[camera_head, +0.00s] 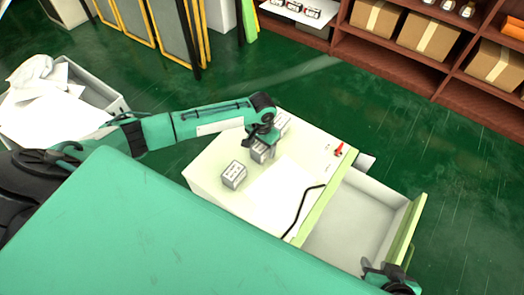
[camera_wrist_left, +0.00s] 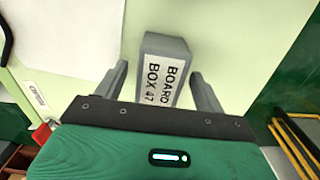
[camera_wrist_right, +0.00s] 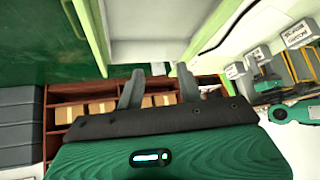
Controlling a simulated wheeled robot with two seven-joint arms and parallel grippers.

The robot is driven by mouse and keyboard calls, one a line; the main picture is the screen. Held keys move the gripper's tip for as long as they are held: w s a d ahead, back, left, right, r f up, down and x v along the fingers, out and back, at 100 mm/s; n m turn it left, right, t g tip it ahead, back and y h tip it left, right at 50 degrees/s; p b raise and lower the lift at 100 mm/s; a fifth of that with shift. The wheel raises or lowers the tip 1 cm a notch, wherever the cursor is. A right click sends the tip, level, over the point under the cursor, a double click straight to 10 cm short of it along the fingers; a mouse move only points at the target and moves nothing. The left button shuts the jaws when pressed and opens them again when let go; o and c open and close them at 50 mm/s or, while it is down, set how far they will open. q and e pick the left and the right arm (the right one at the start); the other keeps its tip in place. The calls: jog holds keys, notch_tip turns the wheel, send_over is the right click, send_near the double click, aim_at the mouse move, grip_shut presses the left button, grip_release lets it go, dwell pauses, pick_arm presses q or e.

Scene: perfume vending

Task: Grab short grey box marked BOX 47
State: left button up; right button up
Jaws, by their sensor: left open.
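The short grey box marked BOARD BOX 47 (camera_wrist_left: 165,72) stands on the light cabinet top in the left wrist view. It lies between the two fingers of my left gripper (camera_wrist_left: 158,69), with a gap on both sides. In the head view this box (camera_head: 260,155) is partly hidden under my left gripper (camera_head: 262,138). My left gripper is open. My right gripper (camera_head: 390,277) is by the open drawer at the lower right. In the right wrist view its fingers (camera_wrist_right: 159,76) are apart with nothing between them.
Two other grey boxes stand close by, one nearer (camera_head: 234,175) and one behind (camera_head: 282,122). A white sheet (camera_head: 283,192) and a black cable (camera_head: 303,210) lie on the cabinet top. The drawer (camera_head: 350,222) is open and empty. A paper-filled bin (camera_head: 112,100) stands left.

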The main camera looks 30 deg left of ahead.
pick_arm(q)
jog(key=shift+f, duration=1.2)
jog(key=shift+c, duration=0.4)
jog(key=c, duration=1.1)
jog(key=shift+o, duration=0.2)
jog(key=shift+r, duration=0.15)
